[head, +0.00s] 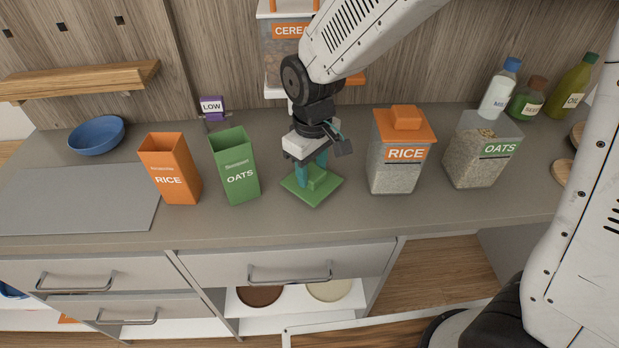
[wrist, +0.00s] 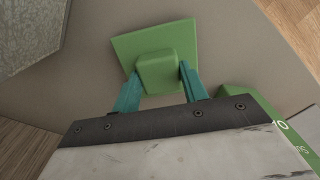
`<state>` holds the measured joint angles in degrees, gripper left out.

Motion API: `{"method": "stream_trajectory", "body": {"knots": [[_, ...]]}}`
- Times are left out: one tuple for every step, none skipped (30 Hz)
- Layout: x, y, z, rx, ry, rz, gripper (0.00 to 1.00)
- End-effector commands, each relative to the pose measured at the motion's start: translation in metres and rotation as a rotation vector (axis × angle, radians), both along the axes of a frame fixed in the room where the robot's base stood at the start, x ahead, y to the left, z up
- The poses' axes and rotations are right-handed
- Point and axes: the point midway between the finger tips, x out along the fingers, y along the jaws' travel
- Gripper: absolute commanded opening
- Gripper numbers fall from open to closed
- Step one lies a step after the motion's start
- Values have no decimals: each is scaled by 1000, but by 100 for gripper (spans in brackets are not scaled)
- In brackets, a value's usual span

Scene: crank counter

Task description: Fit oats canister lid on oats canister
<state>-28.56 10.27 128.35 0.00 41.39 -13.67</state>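The green oats canister lid (head: 323,192) is a square plate with a block knob, low over or on the counter in the head view. In the wrist view the lid (wrist: 192,35) has its knob between the two teal fingers. My gripper (head: 313,172) points down at the lid. In the wrist view my gripper (wrist: 158,82) has its fingers on either side of the knob, seemingly against it. The clear oats canister (head: 474,158) stands at the right with its top open and oats inside. A corner of a clear canister shows at the wrist view's upper left.
A rice canister (head: 397,165) with an orange lid stands between the green lid and the oats canister. Green oats (head: 236,170) and orange rice (head: 169,172) boxes stand left. Bottles (head: 497,92) stand behind the oats canister. A cereal dispenser (head: 275,60) is behind my arm.

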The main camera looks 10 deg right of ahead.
Motion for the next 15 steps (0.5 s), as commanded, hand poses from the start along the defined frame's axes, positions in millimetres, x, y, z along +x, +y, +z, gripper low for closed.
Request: {"method": "stream_trajectory", "body": {"knots": [[0, 0, 2, 1, -1, 0, 23], [0, 0, 4, 1, -1, 0, 23], [1, 0, 7, 1, -2, 0, 23], [1, 0, 9, 1, -3, 0, 23], [1, 0, 12, 1, -3, 0, 23], [1, 0, 15, 1, -3, 0, 23], [0, 0, 17, 1, -1, 0, 23], [0, 0, 20, 1, -1, 0, 23], [0, 0, 23, 1, -3, 0, 23], [0, 0, 26, 1, -3, 0, 23], [0, 0, 28, 1, -3, 0, 23], [0, 0, 31, 1, -1, 0, 23], [0, 0, 33, 1, -1, 0, 23], [1, 0, 36, 1, -3, 0, 23], [1, 0, 39, 1, -3, 0, 23]]}}
